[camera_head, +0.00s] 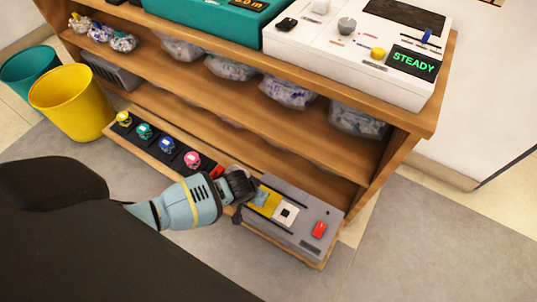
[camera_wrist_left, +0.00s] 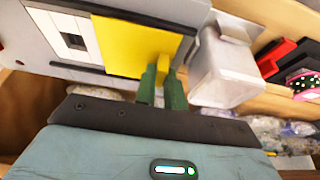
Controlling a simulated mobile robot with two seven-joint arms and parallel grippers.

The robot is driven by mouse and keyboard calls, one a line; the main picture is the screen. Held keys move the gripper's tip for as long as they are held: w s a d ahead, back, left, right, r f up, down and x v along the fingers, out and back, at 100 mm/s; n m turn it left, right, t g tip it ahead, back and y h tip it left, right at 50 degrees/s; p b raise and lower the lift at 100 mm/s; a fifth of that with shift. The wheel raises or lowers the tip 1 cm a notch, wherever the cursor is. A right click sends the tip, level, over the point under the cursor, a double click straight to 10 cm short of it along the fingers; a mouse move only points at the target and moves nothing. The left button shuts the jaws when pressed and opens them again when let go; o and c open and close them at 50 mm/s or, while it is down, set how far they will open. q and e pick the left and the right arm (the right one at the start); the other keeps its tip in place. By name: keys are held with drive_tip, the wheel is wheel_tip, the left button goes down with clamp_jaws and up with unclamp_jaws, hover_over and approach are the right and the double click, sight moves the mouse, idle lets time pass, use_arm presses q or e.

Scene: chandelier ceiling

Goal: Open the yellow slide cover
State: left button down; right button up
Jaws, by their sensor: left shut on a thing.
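The grey device box (camera_head: 297,203) lies on the pulled-out bottom board of the shelf. Its yellow slide cover (camera_head: 268,200) sits in a track between two dark slots, beside a white panel with a black square (camera_head: 287,213). In the left wrist view the yellow slide cover (camera_wrist_left: 125,45) fills the middle, with a raised yellow tab. My left gripper (camera_wrist_left: 162,82) is shut on this tab, its green fingers on either side. In the head view my left gripper (camera_head: 247,198) partly hides the cover's left end. My right gripper is in neither view.
A red button (camera_head: 319,229) sits on the box's right side. Left of my gripper is a black strip with coloured knobs (camera_head: 166,145). A yellow bin (camera_head: 68,100) and a teal bin (camera_head: 28,68) stand at left. Shelf boards overhang behind; floor in front is clear.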

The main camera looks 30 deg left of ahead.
use_arm(q)
drive_tip(key=shift+a, duration=0.3)
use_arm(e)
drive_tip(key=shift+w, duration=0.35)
use_arm(q)
drive_tip(key=c, duration=1.5)
unclamp_jaws()
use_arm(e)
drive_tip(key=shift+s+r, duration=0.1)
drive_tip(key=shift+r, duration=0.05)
